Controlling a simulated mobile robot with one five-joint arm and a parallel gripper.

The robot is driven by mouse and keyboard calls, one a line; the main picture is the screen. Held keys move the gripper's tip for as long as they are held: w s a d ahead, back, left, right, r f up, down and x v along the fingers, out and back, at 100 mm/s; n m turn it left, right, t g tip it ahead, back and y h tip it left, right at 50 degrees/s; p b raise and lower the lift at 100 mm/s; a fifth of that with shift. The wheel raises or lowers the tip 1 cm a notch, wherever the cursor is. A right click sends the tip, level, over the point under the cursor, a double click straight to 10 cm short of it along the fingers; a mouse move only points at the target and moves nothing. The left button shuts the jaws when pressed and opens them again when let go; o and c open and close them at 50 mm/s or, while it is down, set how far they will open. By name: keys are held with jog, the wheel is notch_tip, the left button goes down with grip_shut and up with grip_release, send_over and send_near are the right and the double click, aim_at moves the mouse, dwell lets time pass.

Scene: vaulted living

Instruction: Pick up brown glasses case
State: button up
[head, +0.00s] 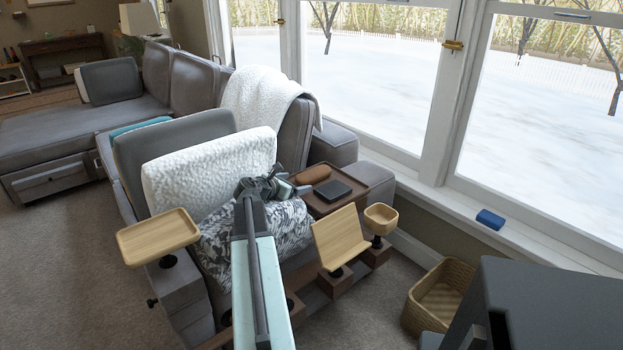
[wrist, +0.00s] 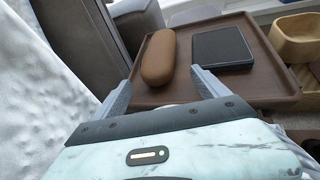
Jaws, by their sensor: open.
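The brown glasses case (head: 313,174) lies on a dark brown wooden tray (head: 328,202) on the sofa's armrest side. In the wrist view the case (wrist: 158,57) is an elongated rounded shape, lying lengthwise away from me near the tray's left part. My gripper (head: 292,190) is at the tray's near left edge in the head view. In the wrist view its two fingers (wrist: 158,86) are spread apart and empty, with the case ahead of and between them. The fingers appear short of the case's far end; exact height above the tray cannot be told.
A black flat square object (wrist: 222,47) lies on the tray right of the case. A wooden bowl (head: 380,217) and a tilted wooden stand (head: 340,238) are to the right. A wicker basket (head: 438,290) stands on the floor.

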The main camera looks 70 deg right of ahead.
aim_at(299, 180)
jog(key=x, duration=0.1)
jog(key=b+x, duration=0.1)
jog(key=x, duration=0.1)
jog(key=b+x, duration=0.1)
jog(key=shift+w+d+f, duration=0.15)
jog(key=shift+w+f, duration=0.05)
jog(key=shift+f, duration=0.1)
jog(key=shift+s+d+r, duration=0.1)
jog(key=shift+d, duration=0.05)
jog(key=c, duration=1.6)
jog(key=shift+r+p, duration=0.35)
jog(key=shift+p, duration=0.2)
notch_tip(299, 180, up, 3)
jog(key=p, duration=0.3)
jog(key=shift+r, duration=0.15)
jog(key=a, duration=0.5)
jog(key=a+p, duration=0.1)
jog(key=a, duration=0.4)
jog(key=a+r, duration=0.1)
jog(key=a, duration=0.5)
